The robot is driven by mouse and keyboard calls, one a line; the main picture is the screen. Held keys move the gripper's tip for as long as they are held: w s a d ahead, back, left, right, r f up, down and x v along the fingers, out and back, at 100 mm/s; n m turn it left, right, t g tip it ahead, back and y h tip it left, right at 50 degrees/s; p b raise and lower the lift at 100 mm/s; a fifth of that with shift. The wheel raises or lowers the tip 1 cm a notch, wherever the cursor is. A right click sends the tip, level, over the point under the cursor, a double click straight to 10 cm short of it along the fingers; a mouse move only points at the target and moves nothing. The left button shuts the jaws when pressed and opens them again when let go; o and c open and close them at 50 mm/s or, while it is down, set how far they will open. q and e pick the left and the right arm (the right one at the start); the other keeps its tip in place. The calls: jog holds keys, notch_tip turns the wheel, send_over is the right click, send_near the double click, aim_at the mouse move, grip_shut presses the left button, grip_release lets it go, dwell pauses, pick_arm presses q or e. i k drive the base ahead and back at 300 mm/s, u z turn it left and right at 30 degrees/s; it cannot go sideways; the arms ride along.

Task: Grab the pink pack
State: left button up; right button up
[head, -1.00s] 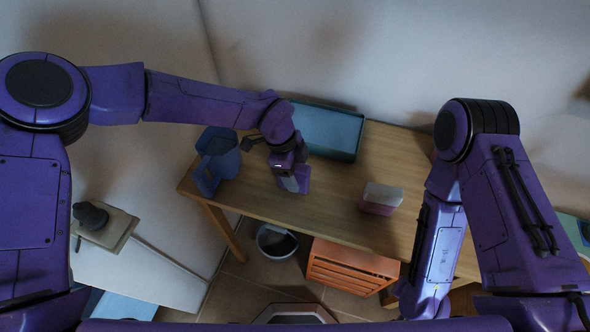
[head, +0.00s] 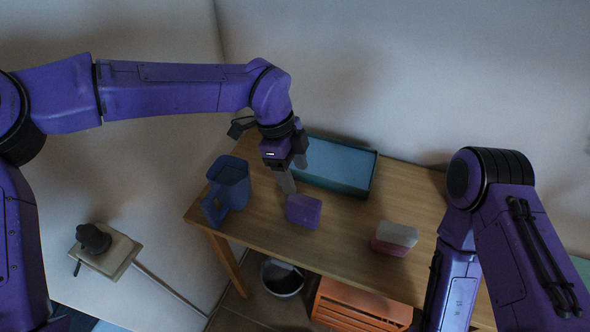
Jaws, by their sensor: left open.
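A pink pack (head: 386,247) is on the wooden table, right of the middle, with a pale grey block (head: 398,233) on top of it. A purple pack (head: 303,211) stands on the table to the left of it. My left gripper (head: 293,175) is open and empty, just above and behind the purple pack and well left of the pink pack. My right arm comes down at the right; its gripper is out of the picture.
A teal tray (head: 368,173) lies at the back of the table. A blue jug-like container (head: 229,183) stands at the left end. An orange crate (head: 360,305) and a dark bucket (head: 283,278) are below the front edge. Bare tabletop separates the packs.

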aim_at(391, 238)
jog(key=z, duration=0.9)
